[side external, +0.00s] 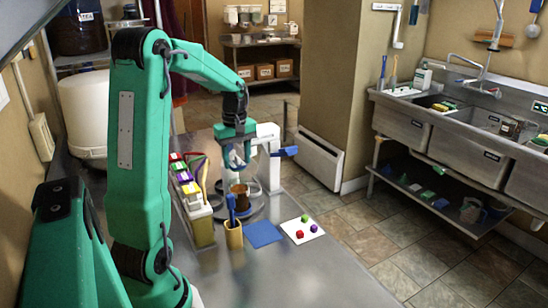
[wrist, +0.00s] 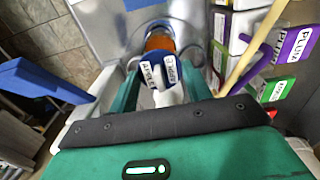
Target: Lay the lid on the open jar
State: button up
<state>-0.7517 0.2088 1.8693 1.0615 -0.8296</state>
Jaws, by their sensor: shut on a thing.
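My gripper (side external: 237,160) points down in the side view, above the jar (side external: 239,190), which shows amber-brown contents. In the wrist view my green fingers (wrist: 166,92) are shut on a lid (wrist: 158,62), by what looks like its white knob. The lid is blue and white with labels reading APPLE. The jar shows as an amber patch (wrist: 160,38) just beyond the lid, which partly covers it. The lid looks apart from the jar in the side view, but the exact gap is hard to tell. Glass and my fingers blur the jar's rim.
A rack (side external: 199,214) of colour-labelled items stands left of the jar. A white stand (side external: 267,150) with a blue handle is close right.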

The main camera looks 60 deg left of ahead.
aim_at(237, 164)
jog(key=shift+f, duration=1.75)
jog(key=shift+f, duration=0.65)
dwell(2.7)
jog(key=o, duration=1.5)
jog(key=shift+r, duration=0.1)
jog(key=shift+r, duration=3.95)
